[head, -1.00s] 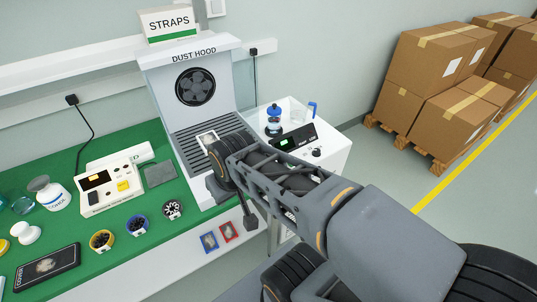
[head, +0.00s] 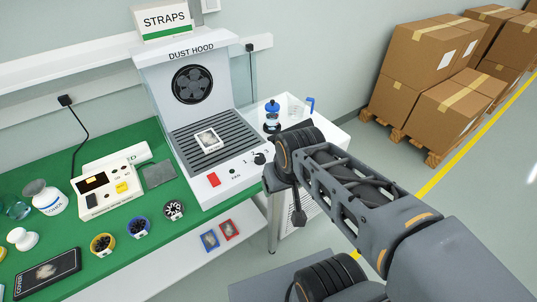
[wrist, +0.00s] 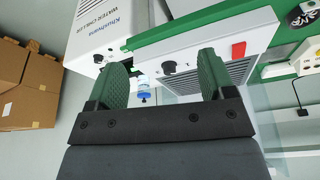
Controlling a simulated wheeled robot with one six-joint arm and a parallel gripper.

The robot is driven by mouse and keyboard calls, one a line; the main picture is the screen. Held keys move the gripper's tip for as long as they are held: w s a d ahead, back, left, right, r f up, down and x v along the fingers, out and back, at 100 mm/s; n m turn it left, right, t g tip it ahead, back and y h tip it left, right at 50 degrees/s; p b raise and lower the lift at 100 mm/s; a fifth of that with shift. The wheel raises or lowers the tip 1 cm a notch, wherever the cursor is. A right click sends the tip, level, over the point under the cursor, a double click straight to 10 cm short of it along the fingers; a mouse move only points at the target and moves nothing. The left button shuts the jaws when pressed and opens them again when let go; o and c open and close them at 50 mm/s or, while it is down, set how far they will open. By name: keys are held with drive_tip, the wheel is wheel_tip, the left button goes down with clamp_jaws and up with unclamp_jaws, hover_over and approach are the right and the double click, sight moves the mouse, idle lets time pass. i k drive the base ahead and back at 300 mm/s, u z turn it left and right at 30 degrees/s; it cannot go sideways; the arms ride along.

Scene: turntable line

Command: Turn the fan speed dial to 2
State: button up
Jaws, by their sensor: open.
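The dust hood (head: 225,120) stands on the green bench. The fan speed dial (head: 259,158) is a dark round knob at the right of the hood's front panel, with small marks around it. Its pointer direction is too small to tell. A red switch (head: 213,180) sits left of it by the FAN label. In the wrist view the dial (wrist: 168,67) appears beyond and between my fingers, with the red switch (wrist: 238,51) to its right. My gripper (wrist: 162,60) is open and empty, apart from the dial. My arm's wrist is right of the dial in the head view.
The water chiller (wrist: 105,30), with its own dark knob (wrist: 98,58), is beside the hood, mostly behind my arm in the head view. A white card (head: 208,141) lies on the hood's grille. Boxes (head: 430,70) stand on pallets at right.

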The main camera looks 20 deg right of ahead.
sight(260, 159)
drive_tip(key=k, duration=0.5)
drive_tip(key=z, duration=1.05)
drive_tip(key=i, duration=0.75)
drive_tip(key=u, duration=1.95)
